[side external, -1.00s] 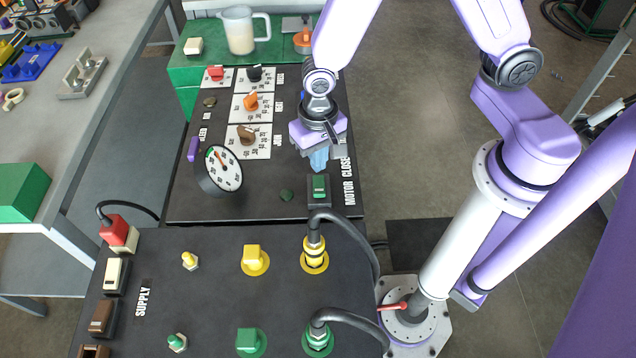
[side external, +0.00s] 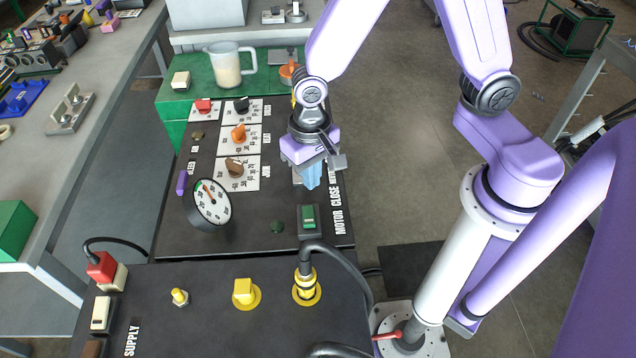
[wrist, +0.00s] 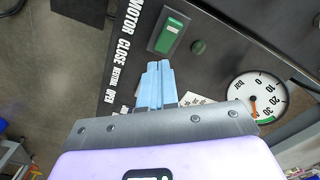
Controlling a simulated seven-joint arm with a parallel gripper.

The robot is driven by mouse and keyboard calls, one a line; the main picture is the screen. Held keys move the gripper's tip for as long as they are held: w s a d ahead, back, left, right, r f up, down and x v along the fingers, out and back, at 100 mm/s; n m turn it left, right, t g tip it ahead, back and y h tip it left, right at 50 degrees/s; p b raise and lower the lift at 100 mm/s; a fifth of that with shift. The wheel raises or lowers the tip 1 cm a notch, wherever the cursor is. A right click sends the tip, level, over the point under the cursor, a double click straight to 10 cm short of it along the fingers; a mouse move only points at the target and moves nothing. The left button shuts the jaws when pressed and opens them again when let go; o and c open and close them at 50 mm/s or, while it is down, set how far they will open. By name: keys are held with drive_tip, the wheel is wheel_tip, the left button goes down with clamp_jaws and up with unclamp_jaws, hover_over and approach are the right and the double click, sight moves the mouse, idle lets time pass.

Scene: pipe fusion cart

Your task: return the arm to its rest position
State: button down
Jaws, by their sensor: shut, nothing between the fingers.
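My gripper (side external: 312,176) hangs above the right edge of the dark control panel (side external: 262,212), its light blue fingers pointing down. The fingers are together with nothing between them, and they also show in the wrist view (wrist: 155,85). A green rocker switch (side external: 308,217) lies below and in front of the fingertips in the side view. The switch also shows ahead of the fingertips in the wrist view (wrist: 169,34), apart from them. The part of the panel directly behind my gripper is hidden in the side view.
A round gauge (side external: 211,204) stands up from the panel. Orange (side external: 238,133) and brown (side external: 234,168) knobs sit on white dials. A jug (side external: 228,66) stands on the green surface behind. Yellow-ringed (side external: 307,288) cable fittings are in front. Open floor lies right of the panel.

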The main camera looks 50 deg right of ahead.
drive_tip(key=s+d+r+n, duration=1.1)
drive_tip(key=s+r+n, duration=0.1)
drive_tip(key=s+n, duration=0.2)
drive_tip(key=shift+s+r+n, duration=0.25)
drive_tip(key=shift+s+n, duration=0.05)
drive_tip(key=shift+s, duration=0.25)
